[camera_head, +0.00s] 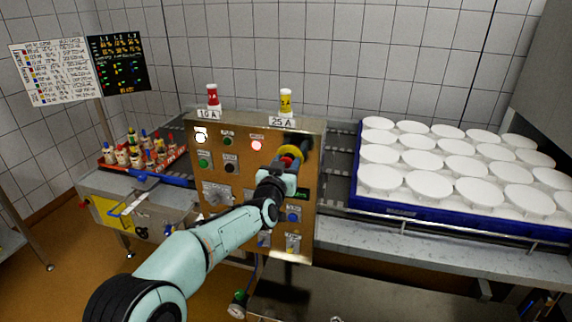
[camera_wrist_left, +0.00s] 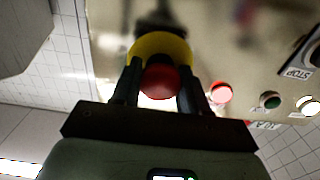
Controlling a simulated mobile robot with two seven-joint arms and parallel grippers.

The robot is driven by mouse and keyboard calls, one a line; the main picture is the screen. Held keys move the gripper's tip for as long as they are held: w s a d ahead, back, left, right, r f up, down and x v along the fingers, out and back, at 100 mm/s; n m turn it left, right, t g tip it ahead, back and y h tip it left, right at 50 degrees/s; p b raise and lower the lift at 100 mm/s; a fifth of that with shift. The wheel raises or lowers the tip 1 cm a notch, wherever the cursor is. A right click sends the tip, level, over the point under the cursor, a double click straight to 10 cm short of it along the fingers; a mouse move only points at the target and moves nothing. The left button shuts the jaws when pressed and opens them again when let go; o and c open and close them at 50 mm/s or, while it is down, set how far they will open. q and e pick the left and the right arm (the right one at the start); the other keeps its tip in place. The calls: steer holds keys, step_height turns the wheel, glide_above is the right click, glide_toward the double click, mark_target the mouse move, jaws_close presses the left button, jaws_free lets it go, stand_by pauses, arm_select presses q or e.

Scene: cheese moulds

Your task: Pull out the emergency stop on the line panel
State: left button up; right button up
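The emergency stop is a red knob (camera_wrist_left: 160,82) with a yellow collar (camera_wrist_left: 172,48) on the brown line panel (camera_head: 262,134). In the head view its yellow collar (camera_head: 293,150) shows at the panel's upper right, and my gripper covers part of the red knob. My left gripper (camera_head: 284,166) is at the knob, reaching in from the front. In the left wrist view its two dark fingers (camera_wrist_left: 160,78) stand on either side of the red knob, which fills the gap between them, so they look shut on it. My right gripper is not in view.
A lit red button (camera_head: 257,145) and other buttons and switches sit close left of the stop. Red (camera_head: 212,95) and yellow (camera_head: 286,101) labelled pieces stand on the panel top. A blue tray (camera_head: 420,213) of white moulds is right; a red rack (camera_head: 112,166) of bottles is left.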

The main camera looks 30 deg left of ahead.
arm_select(q)
jaws_close()
steer(key=shift+b+v, duration=0.35)
steer(key=shift+v, duration=0.5)
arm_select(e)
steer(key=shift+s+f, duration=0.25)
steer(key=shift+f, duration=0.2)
arm_select(q)
steer(key=o, duration=0.8)
jaws_free()
steer(key=shift+f, duration=0.15)
steer(key=shift+o, duration=0.6)
steer(key=shift+s, duration=0.1)
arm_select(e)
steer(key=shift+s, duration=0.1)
arm_select(q)
steer(key=b+v, duration=0.1)
steer(key=v, duration=1.2)
steer(key=shift+s+d, duration=0.15)
steer(key=shift+s, duration=0.1)
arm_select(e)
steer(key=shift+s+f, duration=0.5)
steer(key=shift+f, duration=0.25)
